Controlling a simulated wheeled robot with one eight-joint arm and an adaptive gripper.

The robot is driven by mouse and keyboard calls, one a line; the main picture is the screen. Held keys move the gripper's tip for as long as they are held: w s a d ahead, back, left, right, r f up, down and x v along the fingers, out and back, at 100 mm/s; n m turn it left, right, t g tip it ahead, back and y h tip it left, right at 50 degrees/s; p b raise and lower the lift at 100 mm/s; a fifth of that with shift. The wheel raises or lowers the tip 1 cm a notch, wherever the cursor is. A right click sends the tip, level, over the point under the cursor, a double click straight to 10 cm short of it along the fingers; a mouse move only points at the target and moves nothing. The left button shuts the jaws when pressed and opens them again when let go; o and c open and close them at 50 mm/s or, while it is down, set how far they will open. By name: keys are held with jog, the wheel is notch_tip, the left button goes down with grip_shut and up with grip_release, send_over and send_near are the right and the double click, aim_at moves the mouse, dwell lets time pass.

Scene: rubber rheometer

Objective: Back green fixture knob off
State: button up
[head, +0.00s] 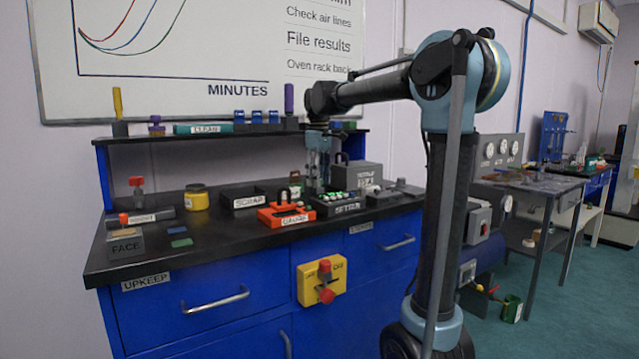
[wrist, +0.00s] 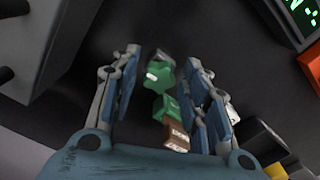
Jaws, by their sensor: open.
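My gripper (head: 318,178) hangs pointing down over the back part of the black bench top (head: 222,232). In the wrist view my gripper (wrist: 162,66) is open, with one finger on each side of a green knob (wrist: 160,76). The knob has a pale mark and lies between the fingers, with no clear contact. Below it in the picture is a green block with a brown end (wrist: 177,140), partly covered by the right finger. In the head view the gripper and nearby items make the knob hard to pick out.
A grey box (head: 360,175) is at right. A scrap tray (head: 243,200) and a yellow jar (head: 196,198) are at left. A shelf (head: 230,135) runs behind.

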jog(key=shift+m, duration=2.5)
jog(key=c, duration=0.9)
jog(key=shift+n, duration=2.3)
jog(key=n, duration=0.4)
jog(key=shift+n, duration=0.3)
